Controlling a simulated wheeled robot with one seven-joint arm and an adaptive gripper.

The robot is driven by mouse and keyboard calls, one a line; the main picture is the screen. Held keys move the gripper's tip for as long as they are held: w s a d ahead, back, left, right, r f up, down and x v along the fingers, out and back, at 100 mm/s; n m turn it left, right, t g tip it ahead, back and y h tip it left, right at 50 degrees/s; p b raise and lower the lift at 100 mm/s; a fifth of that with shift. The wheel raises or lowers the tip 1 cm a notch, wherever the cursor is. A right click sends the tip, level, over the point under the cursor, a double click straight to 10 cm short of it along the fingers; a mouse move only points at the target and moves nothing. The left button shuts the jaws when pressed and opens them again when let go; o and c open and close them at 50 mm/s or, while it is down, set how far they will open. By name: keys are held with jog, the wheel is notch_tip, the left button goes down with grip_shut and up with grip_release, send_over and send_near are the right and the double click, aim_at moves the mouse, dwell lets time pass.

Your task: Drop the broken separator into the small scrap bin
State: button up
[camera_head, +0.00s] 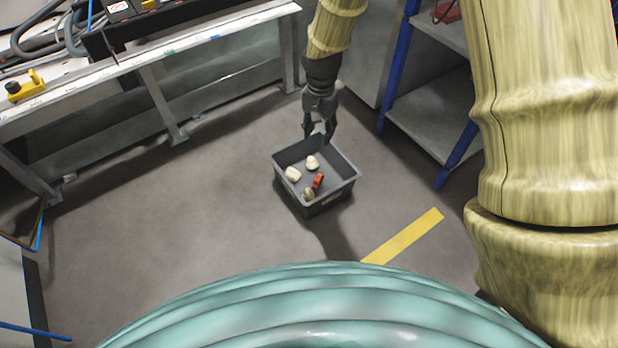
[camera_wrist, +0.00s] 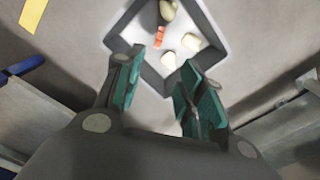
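The small grey scrap bin (camera_head: 337,188) stands on the floor, and it also shows in the wrist view (camera_wrist: 208,22). Inside lies a small red-orange piece (camera_head: 318,181), also in the wrist view (camera_wrist: 159,38); I cannot tell whether it is the broken separator. My gripper (camera_head: 319,130) is above the bin's far edge, pointing down. In the wrist view my gripper (camera_wrist: 158,82) has its teal fingers spread apart with nothing seen between them.
Two cream lumps (camera_head: 312,162) (camera_head: 292,174) and a tan lump (camera_head: 308,194) lie in the bin. A workbench (camera_head: 170,55) is on the left, and a blue-posted shelf (camera_head: 430,115) on the right. A yellow floor stripe (camera_head: 403,236) lies nearer. Floor left of the bin is clear.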

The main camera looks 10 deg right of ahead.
jog(key=shift+r, duration=1.25)
jog(key=s+f+n+p, duration=0.3)
jog(key=s+f+p, duration=0.4)
jog(key=s+f, duration=0.65)
jog(key=s+d+n+p, duration=0.2)
jog(key=s+p, duration=0.1)
jog(key=s, duration=0.8)
jog(key=s+d+n+p, duration=0.2)
jog(key=s+n+p, duration=0.1)
jog(key=s, duration=0.9)
notch_tip(320, 180, up, 38)
jog(key=p, duration=3.7)
jog(key=shift+w+f, duration=0.25)
jog(key=shift+w, duration=0.05)
